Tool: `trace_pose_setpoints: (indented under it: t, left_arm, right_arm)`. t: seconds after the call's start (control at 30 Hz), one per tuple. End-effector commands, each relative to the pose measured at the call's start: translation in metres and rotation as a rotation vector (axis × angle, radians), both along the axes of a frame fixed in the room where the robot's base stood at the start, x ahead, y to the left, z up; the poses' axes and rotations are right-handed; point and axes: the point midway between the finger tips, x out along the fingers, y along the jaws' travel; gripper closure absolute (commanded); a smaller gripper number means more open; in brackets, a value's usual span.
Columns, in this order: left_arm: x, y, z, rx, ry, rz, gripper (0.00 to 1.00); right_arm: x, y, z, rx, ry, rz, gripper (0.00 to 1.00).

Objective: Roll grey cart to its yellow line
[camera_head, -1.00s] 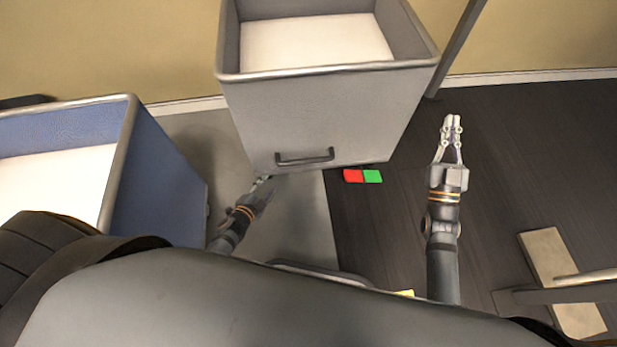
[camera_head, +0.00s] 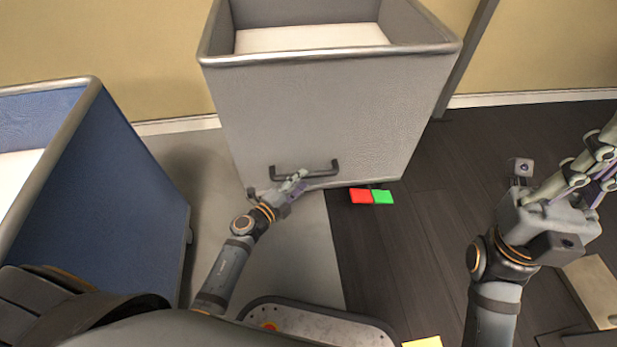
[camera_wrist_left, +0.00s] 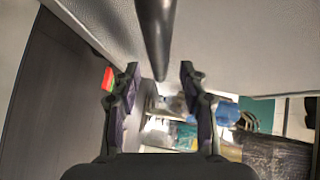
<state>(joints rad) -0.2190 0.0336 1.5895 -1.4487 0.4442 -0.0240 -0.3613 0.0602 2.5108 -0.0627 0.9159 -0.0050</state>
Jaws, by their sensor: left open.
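The grey cart (camera_head: 310,115) stands ahead, its dark handle (camera_head: 305,171) on the near face. My left gripper (camera_head: 295,184) is at the handle in the head view. In the left wrist view the open left gripper (camera_wrist_left: 159,75) has its fingers on either side of the line of the dark handle bar (camera_wrist_left: 156,35); I cannot tell whether they touch it. My right gripper (camera_head: 596,165) is raised at the right edge, away from the cart; its fingertips are partly cut off. A yellow patch (camera_head: 422,342) shows at the bottom edge; I cannot tell whether it is the line.
A blue cart (camera_head: 110,190) stands close on the left. A red pad (camera_head: 361,196) and a green pad (camera_head: 383,197) sit low at the grey cart's near edge. A dark post (camera_head: 465,60) stands behind right. Dark floor (camera_head: 420,250) right of the cart is open.

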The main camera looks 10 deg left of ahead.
Motion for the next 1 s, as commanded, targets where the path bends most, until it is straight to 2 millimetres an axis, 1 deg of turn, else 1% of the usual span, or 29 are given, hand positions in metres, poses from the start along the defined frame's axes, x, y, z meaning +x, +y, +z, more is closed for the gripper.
trace_pose_setpoints:
  t: [0.03, 0.1, 0.23, 0.37, 0.57, 0.67, 0.9, 1.0]
  left_arm:
    - [0.010, -0.005, -0.005, -0.002, -0.002, 0.001, 0.57]
    - [0.020, -0.010, -0.006, -0.002, -0.001, 0.000, 0.57]
    - [0.034, -0.016, -0.008, -0.002, 0.000, 0.001, 0.57]
    - [0.039, -0.019, -0.007, 0.000, 0.001, 0.001, 0.57]
    - [0.039, -0.019, -0.007, 0.000, 0.001, 0.001, 0.57]
    - [0.039, -0.019, -0.007, 0.000, 0.001, 0.001, 0.68]
    - [0.039, -0.019, -0.007, 0.000, 0.001, 0.001, 1.00]
    - [0.039, -0.018, -0.007, 0.000, 0.001, 0.001, 1.00]
  right_arm:
    - [0.000, 0.000, -0.007, -0.002, 0.001, -0.001, 1.00]
    - [0.001, 0.001, -0.011, -0.004, 0.003, -0.003, 1.00]
    - [0.001, 0.001, -0.016, -0.007, 0.006, -0.004, 1.00]
    - [0.002, 0.002, -0.017, -0.008, 0.008, -0.005, 1.00]
    - [0.002, 0.002, -0.016, -0.008, 0.008, -0.005, 1.00]
    - [0.002, 0.002, -0.016, -0.008, 0.008, -0.005, 1.00]
    - [0.002, 0.002, -0.016, -0.008, 0.007, -0.005, 1.00]
    - [0.002, 0.002, -0.016, -0.008, 0.007, -0.005, 1.00]
